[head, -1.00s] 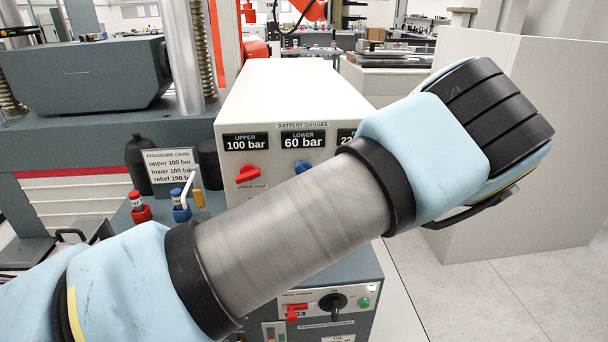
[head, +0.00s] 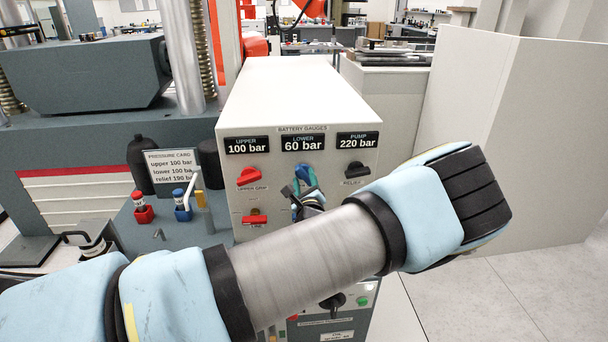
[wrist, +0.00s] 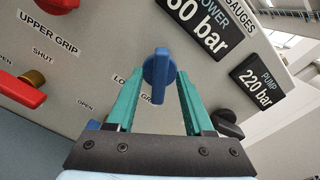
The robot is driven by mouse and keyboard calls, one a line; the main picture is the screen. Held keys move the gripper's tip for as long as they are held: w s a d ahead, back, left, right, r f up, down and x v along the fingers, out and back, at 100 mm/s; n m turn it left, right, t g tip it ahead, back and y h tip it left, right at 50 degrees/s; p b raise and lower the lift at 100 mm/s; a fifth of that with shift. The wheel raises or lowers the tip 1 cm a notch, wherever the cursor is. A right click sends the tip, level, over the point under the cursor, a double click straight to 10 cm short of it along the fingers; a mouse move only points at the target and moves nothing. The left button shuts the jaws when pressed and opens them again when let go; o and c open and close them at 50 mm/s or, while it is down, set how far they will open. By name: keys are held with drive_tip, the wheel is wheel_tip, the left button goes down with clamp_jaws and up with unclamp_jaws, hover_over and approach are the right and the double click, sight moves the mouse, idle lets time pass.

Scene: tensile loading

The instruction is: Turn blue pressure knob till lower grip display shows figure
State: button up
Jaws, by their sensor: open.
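The blue lower grip knob (wrist: 158,74) is on the cabinet's front panel. In the wrist view it sits between the tips of my gripper's green fingers (wrist: 156,80), which are apart on either side of it. Any contact with the knob is hard to tell. In the head view the knob (head: 305,172) is partly hidden by my gripper (head: 306,184). The lower display (head: 302,143) above it reads 60 bar. The pressure card (head: 171,167) reads upper 100 bar, lower 100 bar, relief 190 bar.
The upper display (head: 247,145) reads 100 bar over a red knob (head: 249,176). The pump display (head: 358,140) reads 220 bar over a black relief knob (head: 356,170). A red valve lever (head: 255,220) sits lower left. My forearm crosses in front of the cabinet.

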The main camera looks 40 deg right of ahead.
drive_tip(key=shift+w+d, duration=0.25)
drive_tip(key=shift+w, duration=0.25)
clamp_jaws()
idle(0.3)
